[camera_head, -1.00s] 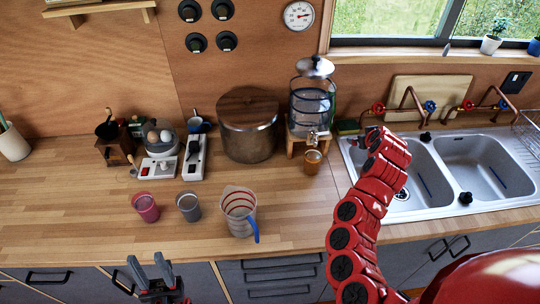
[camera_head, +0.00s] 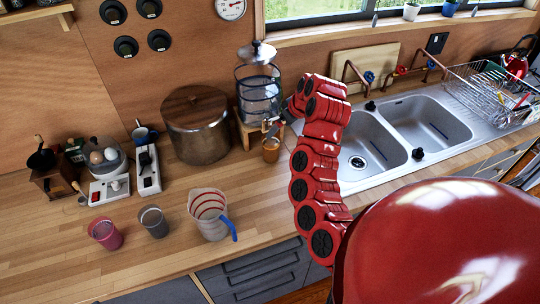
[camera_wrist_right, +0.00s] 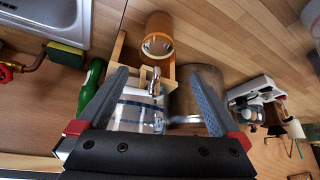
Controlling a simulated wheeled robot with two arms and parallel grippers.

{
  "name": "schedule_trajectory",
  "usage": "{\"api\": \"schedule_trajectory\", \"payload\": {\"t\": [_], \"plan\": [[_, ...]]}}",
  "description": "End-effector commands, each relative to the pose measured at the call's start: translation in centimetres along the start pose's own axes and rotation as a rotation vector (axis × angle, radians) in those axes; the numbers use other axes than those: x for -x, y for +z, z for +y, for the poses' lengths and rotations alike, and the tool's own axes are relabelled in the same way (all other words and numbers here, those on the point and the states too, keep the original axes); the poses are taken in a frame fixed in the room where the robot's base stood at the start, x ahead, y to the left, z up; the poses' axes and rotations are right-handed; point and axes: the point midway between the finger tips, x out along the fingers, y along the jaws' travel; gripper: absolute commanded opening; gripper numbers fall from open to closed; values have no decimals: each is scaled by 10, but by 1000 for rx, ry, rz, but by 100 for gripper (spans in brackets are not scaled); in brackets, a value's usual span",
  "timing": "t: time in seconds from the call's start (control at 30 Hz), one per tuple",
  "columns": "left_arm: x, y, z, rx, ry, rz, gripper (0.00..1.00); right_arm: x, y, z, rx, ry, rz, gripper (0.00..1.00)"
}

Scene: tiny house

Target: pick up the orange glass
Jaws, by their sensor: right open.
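The orange glass (camera_head: 270,152) stands on the wooden counter (camera_head: 160,180), in front of the water dispenser's (camera_head: 258,88) tap and wooden stand. In the right wrist view the orange glass (camera_wrist_right: 157,36) shows its open rim beyond my fingertips. My right gripper (camera_wrist_right: 158,75) is open and empty, with the dispenser's tap between its fingers in that view. In the head view my right gripper (camera_head: 276,124) is small, just above and beside the glass, and partly hidden by my red arm. I cannot tell whether it touches anything. My left gripper is out of view.
A large pot (camera_head: 196,130) with a wooden lid stands left of the dispenser. A measuring jug (camera_head: 209,214), a grey cup (camera_head: 154,221) and a pink cup (camera_head: 105,233) stand nearer the front edge. The steel sink (camera_head: 373,140) is to the right. A green bottle (camera_wrist_right: 90,82) shows in the wrist view.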

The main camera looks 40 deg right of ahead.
Motion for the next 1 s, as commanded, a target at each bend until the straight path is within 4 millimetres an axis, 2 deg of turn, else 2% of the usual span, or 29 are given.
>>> {"api": "schedule_trajectory", "payload": {"t": [0.2, 0.3, 0.43, 0.57, 0.67, 0.87, 1.0], "plan": [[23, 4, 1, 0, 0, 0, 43, -31, 2, -1, 4, 2, -2, 100], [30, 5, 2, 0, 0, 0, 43, -39, 2, 0, 3, 2, 0, 100], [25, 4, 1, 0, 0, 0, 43, -54, 0, -1, 2, -3, -4, 100], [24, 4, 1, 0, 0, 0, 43, -60, 0, 0, 1, -2, -1, 100], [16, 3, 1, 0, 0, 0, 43, -64, -1, 1, -1, -3, -1, 100], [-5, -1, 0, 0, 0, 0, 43, -87, 1, 4, -2, -2, -3, 100], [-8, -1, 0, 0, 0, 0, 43, -102, 1, 4, 1, -1, -1, 100]]}}
